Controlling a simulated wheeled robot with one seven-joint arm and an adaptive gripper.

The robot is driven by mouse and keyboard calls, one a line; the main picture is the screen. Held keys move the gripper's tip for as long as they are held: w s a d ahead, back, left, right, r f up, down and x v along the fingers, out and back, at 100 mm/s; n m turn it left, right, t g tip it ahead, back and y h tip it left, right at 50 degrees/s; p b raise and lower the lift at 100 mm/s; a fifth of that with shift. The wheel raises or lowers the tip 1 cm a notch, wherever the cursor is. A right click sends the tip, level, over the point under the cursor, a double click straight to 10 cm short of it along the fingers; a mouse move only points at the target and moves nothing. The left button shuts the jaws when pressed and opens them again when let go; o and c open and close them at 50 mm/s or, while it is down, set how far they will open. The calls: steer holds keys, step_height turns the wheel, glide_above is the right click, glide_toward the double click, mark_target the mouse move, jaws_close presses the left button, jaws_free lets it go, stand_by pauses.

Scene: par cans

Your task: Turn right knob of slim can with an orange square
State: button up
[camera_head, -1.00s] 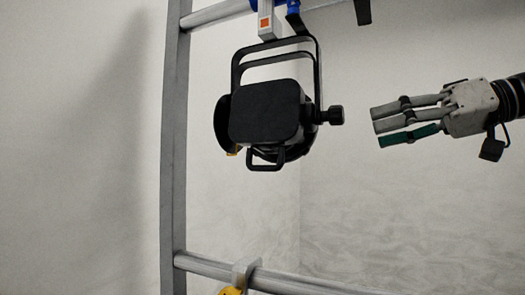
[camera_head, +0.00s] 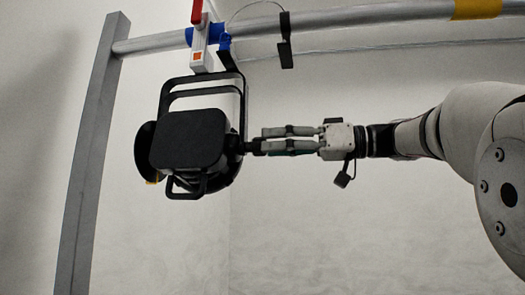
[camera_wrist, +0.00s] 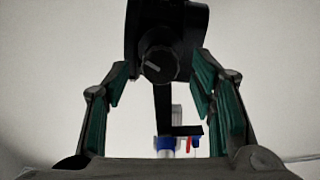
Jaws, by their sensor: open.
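The slim black can (camera_head: 188,140) hangs in its yoke from a clamp. The orange square (camera_head: 197,57) is on the pale clamp block above it. The can's right knob (camera_head: 249,147) sticks out toward my gripper (camera_head: 262,141), whose fingertips are at the knob in the head view. In the wrist view the round black knob (camera_wrist: 160,63) faces me, with a light mark on its face. My gripper (camera_wrist: 160,82) is open, its green-padded fingers on either side of the knob with visible gaps. The can's left side is hidden in the wrist view.
A metal rail (camera_head: 330,22) with yellow tape (camera_head: 475,9) runs above the can. A grey upright post (camera_head: 95,140) stands at the left. A black bracket (camera_head: 285,40) and a thin cable hang near the clamp. The space below the can is clear.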

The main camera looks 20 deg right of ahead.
steer(key=shift+x, duration=1.55)
steer(key=c, duration=1.1)
steer(key=shift+c, duration=0.4)
